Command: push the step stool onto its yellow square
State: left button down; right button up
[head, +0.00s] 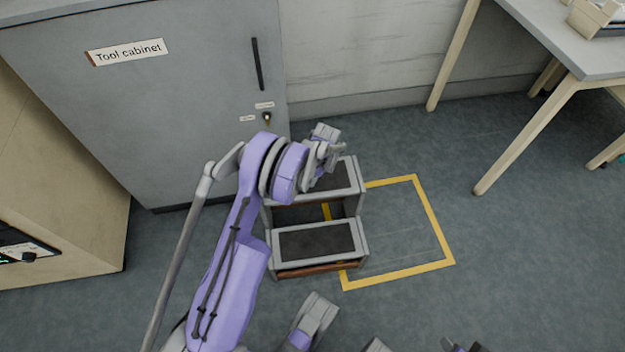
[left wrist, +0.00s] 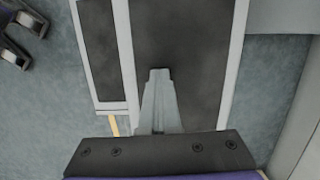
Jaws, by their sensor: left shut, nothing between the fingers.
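The step stool (head: 315,241) is grey with two dark treads and stands upright in front of the tool cabinet. The yellow square (head: 434,230) is an outline on the floor. The stool overlaps its left side, with most of the square bare to the stool's right. My left gripper (head: 328,165) is at the stool's upper step. In the left wrist view its shut, empty fingers (left wrist: 160,75) show against the upper tread (left wrist: 185,35); whether they touch the stool I cannot tell. A grey and purple part at the bottom of the head view may be my right gripper (head: 315,315).
The grey tool cabinet (head: 190,110) stands close behind and left of the stool. A wall (head: 370,50) runs behind the square. A table (head: 570,40) with pale legs stands at the upper right. The floor right of the stool is clear.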

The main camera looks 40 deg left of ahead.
aim_at(345, 179)
pick_arm(q)
jog(key=shift+w+d+f, duration=0.15)
jog(key=shift+d+f, duration=0.15)
jog(key=shift+w+r+p, duration=0.1)
jog(key=shift+r+p, duration=0.3)
jog(key=shift+r, duration=0.25)
jog(key=shift+d, duration=0.1)
jog(key=w+d, duration=0.2)
jog(key=w, duration=0.1)
jog(key=w+d+p, duration=0.1)
jog(key=w+d, duration=0.4)
jog(key=w, duration=0.1)
jog(key=shift+d, duration=0.2)
